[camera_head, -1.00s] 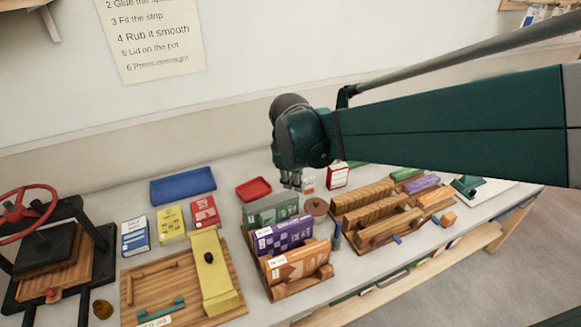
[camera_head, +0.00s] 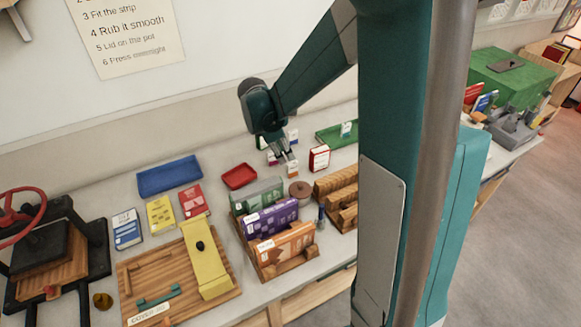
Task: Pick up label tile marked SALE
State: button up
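My gripper (camera_head: 282,157) hangs above the back of the table with its fingers pointing down. Its grey fingers look slightly apart, with nothing seen between them. Several small label tiles lie around and below it: one with a pink edge (camera_head: 271,158), one with an orange edge (camera_head: 292,168), and a pale one (camera_head: 292,136) behind. Their lettering is too small to read, so I cannot tell which is marked SALE. My fingers partly cover this group.
A red tray (camera_head: 239,176) and a blue tray (camera_head: 169,176) lie to the left. A red-and-white box (camera_head: 319,158) and a brown round pot (camera_head: 300,190) stand close by. Book racks with a purple book (camera_head: 270,219) are in front. A green tray (camera_head: 328,137) lies behind right.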

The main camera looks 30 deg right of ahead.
aim_at(292, 163)
jog(key=w+f, duration=0.1)
jog(key=d+f+n+p, duration=0.1)
jog(key=w+d+f+n+g, duration=0.1)
jog(key=shift+w+d+f+h+p, duration=0.2)
jog(key=shift+w+f+h+p, duration=0.1)
jog(key=shift+w, duration=0.05)
jog(key=shift+x, duration=1.3)
jog(key=shift+b+x, duration=0.6)
jog(key=shift+x, duration=2)
grip_shut()
